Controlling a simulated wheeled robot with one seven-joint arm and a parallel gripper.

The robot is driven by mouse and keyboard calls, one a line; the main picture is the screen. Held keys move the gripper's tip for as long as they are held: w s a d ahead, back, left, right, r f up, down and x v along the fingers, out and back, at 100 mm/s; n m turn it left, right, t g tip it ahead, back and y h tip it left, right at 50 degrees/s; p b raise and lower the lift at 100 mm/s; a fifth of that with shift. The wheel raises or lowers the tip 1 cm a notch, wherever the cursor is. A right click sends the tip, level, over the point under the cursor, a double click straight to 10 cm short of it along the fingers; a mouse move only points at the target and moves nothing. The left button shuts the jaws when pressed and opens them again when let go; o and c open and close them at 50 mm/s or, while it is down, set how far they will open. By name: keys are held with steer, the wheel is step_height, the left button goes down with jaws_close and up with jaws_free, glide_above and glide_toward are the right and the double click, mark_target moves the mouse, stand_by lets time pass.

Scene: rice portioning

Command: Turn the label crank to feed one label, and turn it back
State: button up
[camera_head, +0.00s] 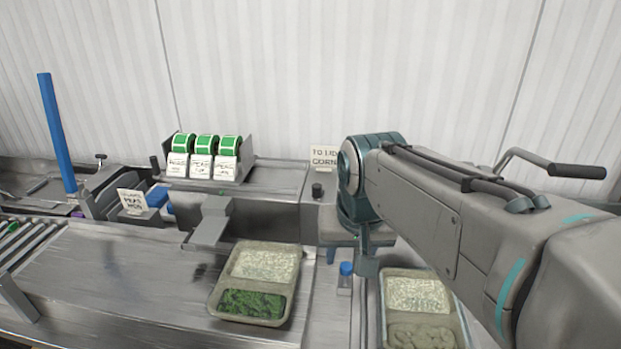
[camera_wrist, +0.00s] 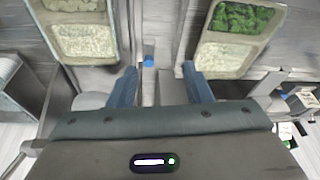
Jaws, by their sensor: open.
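A label holder (camera_head: 207,163) with several green-and-white label rolls and white cards stands at the back left of the counter. A small dark knob (camera_head: 155,163) sits at its left end. A larger crank with a black handle (camera_head: 577,171) stands at the far right, its base hidden behind my arm. I cannot tell which of these is the label crank. My gripper (camera_head: 350,258) points down above the counter between two trays, apart from both. In the wrist view its blue fingers (camera_wrist: 160,84) are spread with nothing held between them.
A tray with white rice and green filling (camera_head: 217,285) lies left of my gripper, and a paler-filled tray (camera_head: 463,318) lies right. A small blue-capped bottle (camera_head: 345,282) stands between them. A tall blue post (camera_head: 57,133) rises at left.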

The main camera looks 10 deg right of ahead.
steer(key=w+r+m+g, duration=0.1)
steer(key=w+r+m, duration=0.25)
steer(key=w, duration=0.55)
steer(key=w+r+m+g, duration=0.1)
steer(key=w+r+m, duration=0.1)
steer(key=w+r, duration=0.45)
steer(key=m+g, duration=0.1)
steer(key=m, duration=0.4)
glide_toward(317, 186)
steer(key=f, duration=1)
steer(key=shift+w+f, duration=0.1)
steer(key=shift+w, duration=0.15)
jaws_close()
